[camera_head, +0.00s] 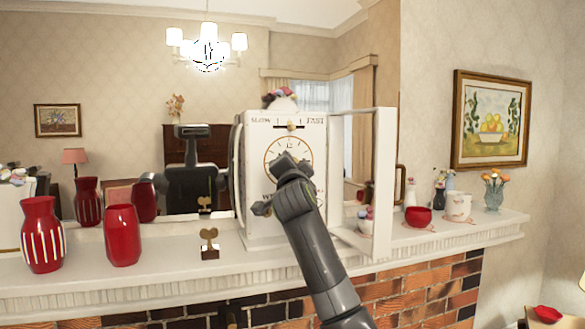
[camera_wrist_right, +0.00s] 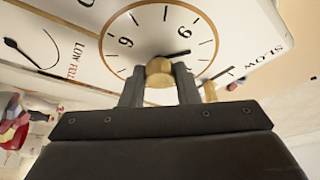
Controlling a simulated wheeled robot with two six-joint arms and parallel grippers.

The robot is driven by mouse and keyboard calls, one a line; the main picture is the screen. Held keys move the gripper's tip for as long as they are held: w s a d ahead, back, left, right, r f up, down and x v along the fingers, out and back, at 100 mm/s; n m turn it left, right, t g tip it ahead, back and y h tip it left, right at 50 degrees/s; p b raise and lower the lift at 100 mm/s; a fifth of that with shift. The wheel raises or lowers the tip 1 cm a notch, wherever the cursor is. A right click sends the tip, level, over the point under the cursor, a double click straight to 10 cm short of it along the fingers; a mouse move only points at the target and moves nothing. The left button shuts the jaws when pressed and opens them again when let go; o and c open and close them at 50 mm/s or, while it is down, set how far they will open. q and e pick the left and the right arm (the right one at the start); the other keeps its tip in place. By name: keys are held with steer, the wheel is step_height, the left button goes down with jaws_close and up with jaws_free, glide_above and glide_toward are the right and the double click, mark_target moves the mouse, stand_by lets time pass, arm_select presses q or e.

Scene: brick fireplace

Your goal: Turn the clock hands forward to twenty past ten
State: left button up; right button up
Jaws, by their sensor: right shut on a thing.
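The white clock (camera_head: 256,215) stands on the mantel, its glazed door (camera_head: 384,185) swung open to the right. In the head view, my right gripper (camera_head: 288,168) is in front of the round dial (camera_head: 268,151) and covers much of it. There my right gripper (camera_wrist_right: 160,85) is shut on a round brass piece (camera_wrist_right: 160,70) at the dial's middle. The other hand is not clear. My left gripper is not in view.
A small brass key-shaped piece on a dark block (camera_head: 209,243) stands left of the clock. Red vases (camera_head: 122,236) stand further left. A red bowl (camera_head: 417,217) and a white mug (camera_head: 458,206) stand right of the open door. A mirror is behind the clock.

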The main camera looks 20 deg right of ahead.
steer(key=shift+f, duration=0.1)
steer(key=o, duration=1)
steer(key=shift+c, duration=0.2)
steer(key=b+v, duration=0.6)
steer(key=v, duration=1.1)
steer(key=shift+s, duration=0.2)
